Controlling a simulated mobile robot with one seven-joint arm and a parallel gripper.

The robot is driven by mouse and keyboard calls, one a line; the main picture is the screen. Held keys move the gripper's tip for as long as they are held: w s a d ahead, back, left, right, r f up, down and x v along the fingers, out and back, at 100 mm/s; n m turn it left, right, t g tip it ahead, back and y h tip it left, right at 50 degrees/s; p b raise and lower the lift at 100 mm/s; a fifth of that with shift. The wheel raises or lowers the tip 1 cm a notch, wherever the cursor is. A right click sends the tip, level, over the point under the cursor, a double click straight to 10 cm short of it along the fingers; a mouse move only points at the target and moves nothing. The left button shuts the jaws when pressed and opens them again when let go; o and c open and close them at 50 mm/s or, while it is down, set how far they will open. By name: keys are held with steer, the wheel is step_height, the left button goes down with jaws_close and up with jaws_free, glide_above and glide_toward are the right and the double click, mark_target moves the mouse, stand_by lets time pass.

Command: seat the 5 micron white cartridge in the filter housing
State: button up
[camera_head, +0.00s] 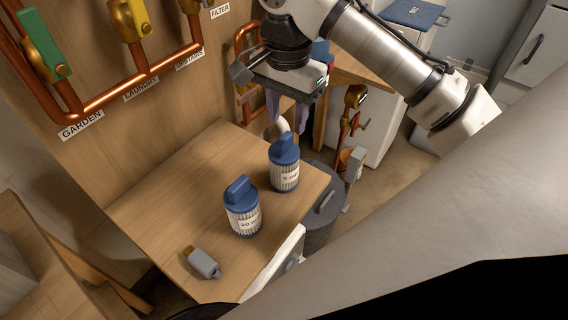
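The 5 micron cartridge (285,178) stands upright near the right edge of the wooden worktop. It is white and pleated, with blue ends, a blue grip on top and a label partly reading "5 m". A similar cartridge labelled "20 m" (243,218) stands to its left, nearer the front. My gripper (287,120) points down just above the 5 micron cartridge. Its purple fingers are spread with a gap between them, and it holds nothing that I can see. A whitish curved piece shows near the fingertips; I cannot tell what it is. I cannot make out the filter housing clearly; my arm hides part of that area.
A small grey block with a brass end (203,263) lies at the worktop's front left. Copper pipes with green (45,43) and yellow (130,18) valve handles run along the wooden wall. A grey bin (322,215) stands beside the worktop's right edge. The worktop's left part is clear.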

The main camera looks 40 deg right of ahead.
steer(key=shift+w+f, duration=0.2)
steer(key=shift+f, duration=1)
steer(key=shift+w+f, duration=0.15)
steer(key=shift+f, duration=1)
jaws_close()
